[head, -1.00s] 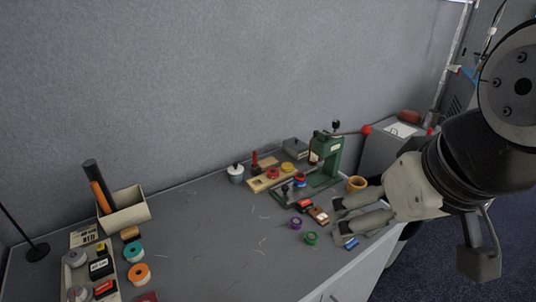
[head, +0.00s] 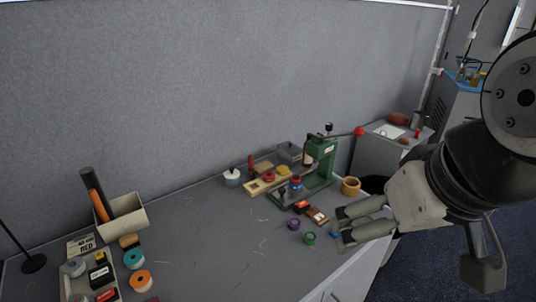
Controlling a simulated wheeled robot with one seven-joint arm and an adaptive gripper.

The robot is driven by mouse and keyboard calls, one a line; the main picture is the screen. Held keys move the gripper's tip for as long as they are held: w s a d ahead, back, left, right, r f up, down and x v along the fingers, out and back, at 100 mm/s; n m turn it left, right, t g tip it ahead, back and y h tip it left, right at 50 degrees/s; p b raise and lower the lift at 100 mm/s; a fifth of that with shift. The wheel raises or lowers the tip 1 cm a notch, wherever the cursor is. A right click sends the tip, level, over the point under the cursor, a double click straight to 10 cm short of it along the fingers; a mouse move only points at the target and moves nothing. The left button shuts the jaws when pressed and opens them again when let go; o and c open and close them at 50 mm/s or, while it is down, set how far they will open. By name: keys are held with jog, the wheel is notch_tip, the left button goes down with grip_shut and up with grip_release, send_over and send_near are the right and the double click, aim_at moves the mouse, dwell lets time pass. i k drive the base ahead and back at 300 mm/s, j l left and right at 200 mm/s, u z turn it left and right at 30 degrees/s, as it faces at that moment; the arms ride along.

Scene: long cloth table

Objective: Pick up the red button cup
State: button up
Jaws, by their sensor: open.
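A small round red cup (head: 268,177), which looks like the red button cup, sits in a pale wooden tray (head: 253,188) at the back of the table. A yellow cup (head: 283,171) is beside it in the tray. My gripper (head: 346,225) is open and empty at the table's right front edge. It is to the right of the red cup and nearer to me, well apart from it.
A green hand press (head: 322,158) with a red-knobbed lever stands just right of the tray. An orange-brown cup (head: 350,186), purple spool (head: 294,223) and green spool (head: 309,238) lie near my gripper. The table's middle (head: 210,240) is mostly clear.

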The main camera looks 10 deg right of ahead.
aim_at(295, 179)
jog(key=u, duration=0.3)
jog(key=i+l+u, duration=0.1)
jog(key=l+u, duration=0.85)
jog(key=l, duration=0.75)
jog(key=l+u, duration=0.15)
jog(key=l, duration=0.7)
jog(key=k, duration=0.1)
